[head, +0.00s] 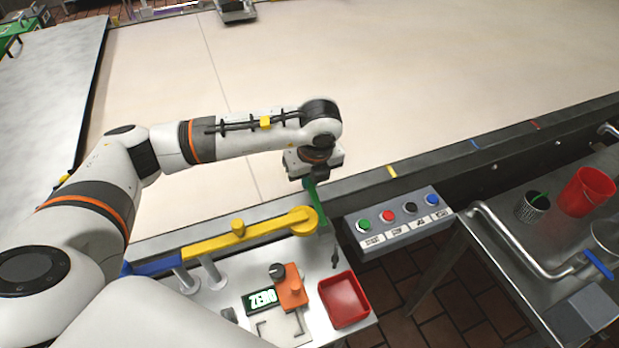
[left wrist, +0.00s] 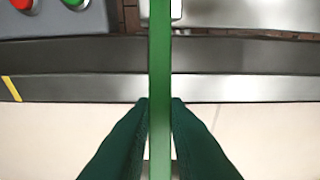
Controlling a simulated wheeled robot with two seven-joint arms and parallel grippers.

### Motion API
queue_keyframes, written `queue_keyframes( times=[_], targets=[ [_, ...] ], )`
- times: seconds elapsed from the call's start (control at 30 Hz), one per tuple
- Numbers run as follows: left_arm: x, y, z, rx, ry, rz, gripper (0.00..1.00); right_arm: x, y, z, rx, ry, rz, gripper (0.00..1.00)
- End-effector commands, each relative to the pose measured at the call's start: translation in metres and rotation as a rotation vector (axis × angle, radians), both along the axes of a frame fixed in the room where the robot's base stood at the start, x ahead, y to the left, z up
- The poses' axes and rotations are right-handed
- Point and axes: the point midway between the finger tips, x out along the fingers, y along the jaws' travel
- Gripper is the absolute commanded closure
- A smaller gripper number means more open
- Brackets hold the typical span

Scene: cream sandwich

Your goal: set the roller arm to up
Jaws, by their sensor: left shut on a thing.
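A long green bar (left wrist: 160,50) runs up the middle of the left wrist view. My left gripper (left wrist: 160,103) is shut on it, one dark green finger on each side. In the head view the green bar (head: 320,212) slants down from my left gripper (head: 309,182), beside the rounded end of a yellow arm (head: 250,229). I cannot tell how the bar joins the yellow arm. A blue piece (head: 158,265) continues the yellow arm at left. The roller itself is not clear. My right gripper is not in view.
A button box (head: 400,232) stands right of the gripper. Below are a red tray (head: 343,300), an orange device (head: 291,290) and a ZERO display (head: 262,300). A wide pale belt (head: 420,80) lies behind a dark rail. A metal table at right holds a red bucket (head: 586,192).

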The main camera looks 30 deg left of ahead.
Motion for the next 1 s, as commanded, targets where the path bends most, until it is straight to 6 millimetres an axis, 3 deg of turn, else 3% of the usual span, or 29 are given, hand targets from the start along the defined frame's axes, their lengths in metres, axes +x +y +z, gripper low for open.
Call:
queue_keyframes(
  times=[0.23,0.27,0.4,0.77,1.0],
  targets=[
    [0.0,-0.001,0.0,-0.001,0.001,-0.001,1.0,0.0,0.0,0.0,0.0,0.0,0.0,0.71],
    [0.0,-0.001,0.0,-0.001,0.002,-0.002,0.84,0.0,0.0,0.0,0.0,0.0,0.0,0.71],
    [0.0,-0.001,0.0,-0.001,0.002,-0.002,0.64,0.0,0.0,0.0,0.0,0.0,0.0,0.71],
    [0.0,-0.002,0.005,-0.002,-0.001,-0.001,0.64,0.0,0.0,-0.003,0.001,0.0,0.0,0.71],
    [-0.006,-0.01,0.045,-0.003,-0.005,-0.004,0.64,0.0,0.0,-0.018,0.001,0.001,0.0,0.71]
  ],
)
